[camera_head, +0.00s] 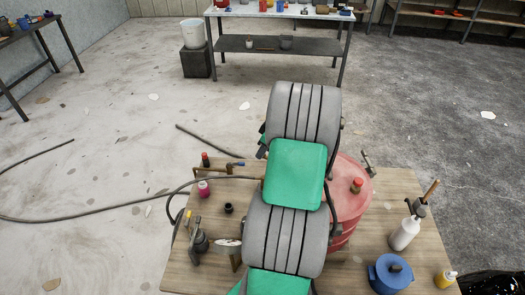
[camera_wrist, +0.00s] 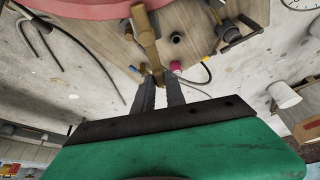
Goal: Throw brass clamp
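The brass clamp (camera_wrist: 146,40) shows in the wrist view as a brass bar with a cross-piece. It runs from the top middle down to my gripper (camera_wrist: 159,80). Its lower end appears in line with the narrow gap between the dark fingertips. I cannot tell whether the fingers touch or grip it. In the head view a brass bar (camera_head: 212,173) at the left of the table (camera_head: 210,275) looks like the same clamp, partly hidden by my arm. My gripper is hidden behind my arm in that view.
A red drum (camera_head: 350,190) stands on the table close to my arm. A pink bottle (camera_head: 204,189), a black cup (camera_head: 228,208), a white spray bottle (camera_head: 404,234) and a blue pot (camera_head: 390,272) stand there too. A bench (camera_head: 280,45) and white bucket (camera_head: 193,34) stand farther back, with open floor between.

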